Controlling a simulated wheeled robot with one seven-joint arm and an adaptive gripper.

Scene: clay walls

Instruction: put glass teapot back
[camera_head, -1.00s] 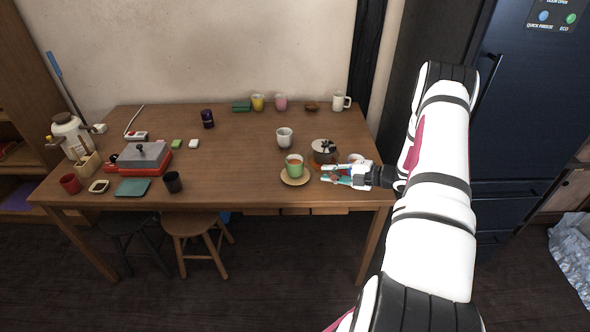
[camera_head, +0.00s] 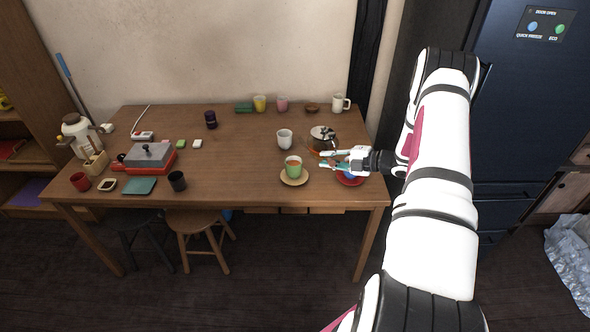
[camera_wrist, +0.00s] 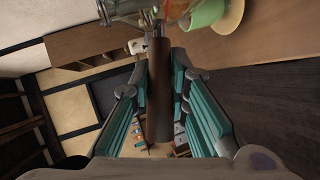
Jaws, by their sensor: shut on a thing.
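The glass teapot (camera_head: 323,139), with a dark and silvery top, is at the right side of the table, just beyond my gripper (camera_head: 326,160). In the wrist view the brown handle (camera_wrist: 158,95) runs between the teal finger pads of my gripper (camera_wrist: 157,80), which is shut on it. Part of the clear glass body (camera_wrist: 125,9) shows at the top of that view. Whether the teapot's base touches the table is hard to tell; my fingers cover its lower front.
A green cup of orange drink (camera_head: 293,165) on a saucer (camera_head: 294,180) stands close in front-left. A white cup (camera_head: 284,138) is left of the teapot. A red plate (camera_head: 352,181) lies under my gripper. The table's middle (camera_head: 235,165) is clear.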

